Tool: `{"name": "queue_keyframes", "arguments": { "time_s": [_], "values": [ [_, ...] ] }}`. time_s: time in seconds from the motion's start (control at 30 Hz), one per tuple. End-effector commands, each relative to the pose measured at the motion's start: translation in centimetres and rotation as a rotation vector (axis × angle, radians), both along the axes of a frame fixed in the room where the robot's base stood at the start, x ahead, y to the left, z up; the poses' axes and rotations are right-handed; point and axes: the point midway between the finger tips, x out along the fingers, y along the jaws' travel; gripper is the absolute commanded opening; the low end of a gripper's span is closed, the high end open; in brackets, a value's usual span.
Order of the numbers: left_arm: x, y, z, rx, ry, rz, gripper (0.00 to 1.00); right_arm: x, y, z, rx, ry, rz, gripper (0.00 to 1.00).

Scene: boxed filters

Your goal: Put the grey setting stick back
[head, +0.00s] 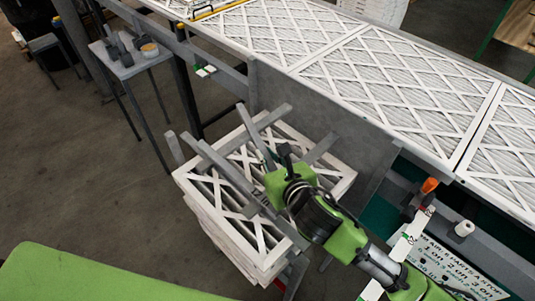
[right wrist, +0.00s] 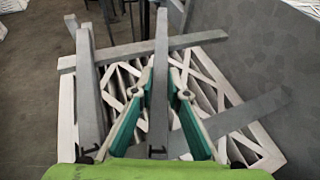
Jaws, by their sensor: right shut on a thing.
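My right gripper (head: 276,164) is over a stack of white-framed filters (head: 264,262) in the head view. In the right wrist view its teal-lined fingers (right wrist: 160,110) are closed on either side of a grey stick (right wrist: 160,65), which runs forward from between them. The held stick (head: 256,137) also shows in the head view, pointing up and left above the stack. Several other grey bars lie across the stack, including a long one (head: 225,170) left of the gripper. The held stick's near end is hidden. My left gripper is not in view.
A conveyor (head: 290,68) with large pleated filters runs along the upper right, its grey side panel (right wrist: 270,50) close to the stack. A small side table (head: 125,68) with tools and a tape roll stands upper left. Bare floor lies left of the stack.

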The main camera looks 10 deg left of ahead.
Motion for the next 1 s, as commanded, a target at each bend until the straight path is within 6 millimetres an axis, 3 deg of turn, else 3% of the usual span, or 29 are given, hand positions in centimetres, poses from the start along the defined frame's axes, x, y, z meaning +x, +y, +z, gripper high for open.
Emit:
{"name": "queue_keyframes", "arguments": {
  "time_s": [0.07,0.1,0.17,0.6,1.0],
  "values": [
    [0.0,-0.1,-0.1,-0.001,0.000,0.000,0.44,0.0,0.0,-0.1,0.000,-0.002,0.000,0.00],
    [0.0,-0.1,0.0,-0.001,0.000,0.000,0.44,0.0,0.0,-0.1,0.001,-0.002,0.000,0.23],
    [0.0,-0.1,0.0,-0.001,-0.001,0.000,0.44,0.0,0.0,-0.1,0.001,-0.002,0.000,0.34],
    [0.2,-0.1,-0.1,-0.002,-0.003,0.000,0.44,-0.5,-0.4,0.0,-0.001,0.001,-0.001,0.34],
    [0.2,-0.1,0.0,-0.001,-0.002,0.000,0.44,-6.4,-4.4,3.0,-0.001,-0.001,0.002,0.34]
  ]
}}
